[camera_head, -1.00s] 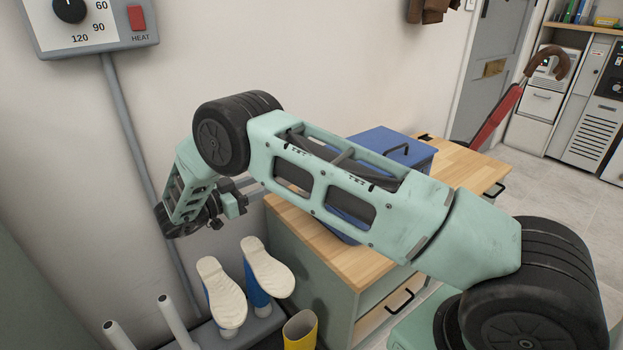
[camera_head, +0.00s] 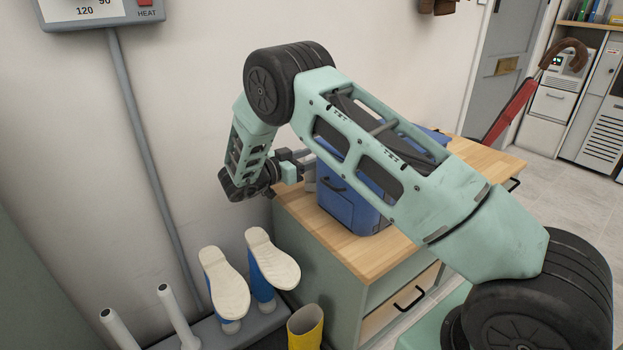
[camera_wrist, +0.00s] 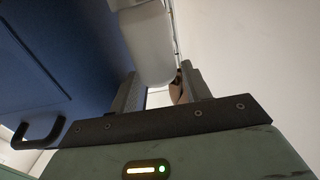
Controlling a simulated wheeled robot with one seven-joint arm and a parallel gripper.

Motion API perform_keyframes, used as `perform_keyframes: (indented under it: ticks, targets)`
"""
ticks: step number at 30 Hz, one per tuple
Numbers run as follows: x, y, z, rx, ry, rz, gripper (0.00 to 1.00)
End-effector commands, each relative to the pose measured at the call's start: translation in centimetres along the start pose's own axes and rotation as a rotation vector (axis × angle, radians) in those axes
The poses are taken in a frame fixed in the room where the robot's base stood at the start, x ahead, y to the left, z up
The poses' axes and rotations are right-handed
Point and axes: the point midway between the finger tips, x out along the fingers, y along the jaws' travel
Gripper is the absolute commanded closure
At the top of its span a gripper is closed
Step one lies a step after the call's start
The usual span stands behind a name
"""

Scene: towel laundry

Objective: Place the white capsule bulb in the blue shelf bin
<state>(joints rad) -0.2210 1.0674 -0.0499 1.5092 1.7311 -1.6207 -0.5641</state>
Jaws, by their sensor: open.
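A white rounded, capsule-like object (camera_wrist: 150,45), which looks like the white capsule bulb, shows in the wrist view just beyond and between my fingertips. Whether the fingers touch it I cannot tell. My gripper (camera_wrist: 158,76) is open, with one finger on each side of its lower end. In the head view my gripper (camera_head: 305,170) is beside the left side of a blue box (camera_head: 345,203), and the bulb is not visible there. The blue box, possibly the blue shelf bin, also fills the left of the wrist view (camera_wrist: 50,60); my arm partly covers it in the head view.
The box stands on a wooden-topped cabinet (camera_head: 385,258) with a black drawer handle. The wall is close behind. A red umbrella (camera_head: 510,110) leans at the right.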

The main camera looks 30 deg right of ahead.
Motion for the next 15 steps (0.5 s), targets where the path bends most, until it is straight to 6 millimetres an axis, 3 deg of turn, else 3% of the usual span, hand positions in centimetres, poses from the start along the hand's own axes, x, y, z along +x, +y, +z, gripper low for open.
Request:
perform_keyframes:
  ticks: [8,12,15]
  targets:
    - [0.91,0.0,-0.09,0.0,0.0,0.0,0.52]
    - [0.89,0.0,-0.08,0.0,0.0,0.0,0.86]
    - [0.88,0.0,-0.09,0.001,0.0,0.0,0.86]
